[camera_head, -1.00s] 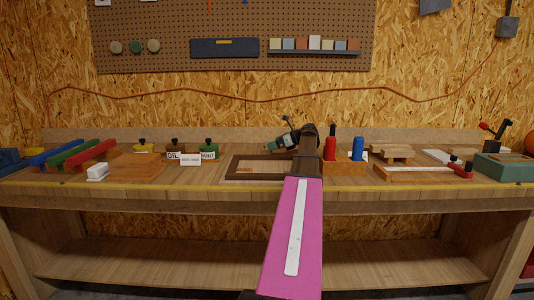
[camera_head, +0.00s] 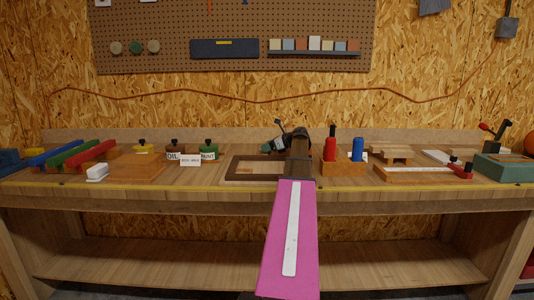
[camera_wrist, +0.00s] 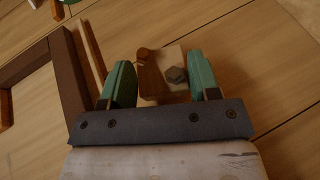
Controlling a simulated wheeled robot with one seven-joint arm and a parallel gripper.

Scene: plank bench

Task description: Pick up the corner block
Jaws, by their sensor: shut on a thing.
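The corner block (camera_wrist: 150,88), a small light and brown wooden piece, sits between my gripper's two green fingers (camera_wrist: 160,66) in the wrist view. My gripper is shut on the block, one finger at each side. In the head view my gripper (camera_head: 273,146) is over the back of the bench, behind the brown frame, and the block cannot be made out there. I cannot tell whether the block is clear of the bench top.
A dark brown frame (camera_head: 232,168) lies left of my arm; it also shows in the wrist view (camera_wrist: 68,75). A wooden holder (camera_head: 343,169) with red and blue bottles stands close on the right. Labelled pots and a sign (camera_head: 190,160) stand left.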

